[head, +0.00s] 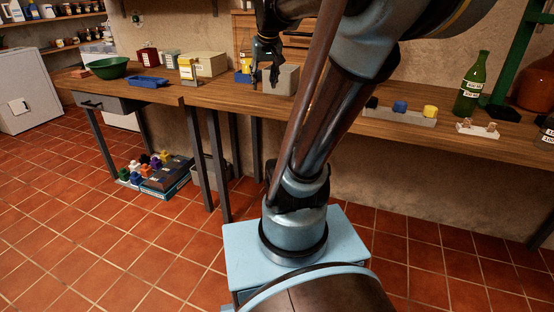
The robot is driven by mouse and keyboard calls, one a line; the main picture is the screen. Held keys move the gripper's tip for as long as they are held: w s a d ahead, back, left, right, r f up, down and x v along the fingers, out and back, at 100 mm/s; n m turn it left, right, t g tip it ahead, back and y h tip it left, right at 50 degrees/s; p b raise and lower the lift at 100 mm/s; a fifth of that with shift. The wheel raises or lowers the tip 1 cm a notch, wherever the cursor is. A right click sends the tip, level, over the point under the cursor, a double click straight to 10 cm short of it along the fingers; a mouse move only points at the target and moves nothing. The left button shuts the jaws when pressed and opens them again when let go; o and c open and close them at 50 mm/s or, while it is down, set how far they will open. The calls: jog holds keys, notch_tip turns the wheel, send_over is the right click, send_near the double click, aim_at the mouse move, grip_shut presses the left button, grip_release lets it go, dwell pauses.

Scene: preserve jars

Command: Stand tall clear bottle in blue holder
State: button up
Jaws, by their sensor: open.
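My gripper (266,76) points down at the back of the workbench, open, in front of a grey block-like box (283,79). I cannot tell whether anything is between its fingers. A small blue object (241,77) with a yellow item above it sits just left of the gripper. A low blue tray-like holder (148,82) lies farther left on the bench; I cannot tell which blue thing is the holder. I cannot make out a tall clear bottle; my arm hides part of the bench.
The wooden workbench (215,91) runs along the wall. A green bowl (109,68) and a cream box (207,63) stand left. A green bottle (472,84), a grey rack (401,115) with coloured caps and a small rack (478,130) stand right. Crates sit on the floor below.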

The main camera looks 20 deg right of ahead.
jog(key=s+f+g, duration=0.2)
jog(key=s+f, duration=1.8)
jog(key=s, duration=0.1)
jog(key=shift+a+f+g, duration=0.2)
jog(key=shift+f+g, duration=0.05)
jog(key=shift+g, duration=0.15)
jog(key=shift+w+f, duration=0.2)
jog(key=shift+w, duration=0.25)
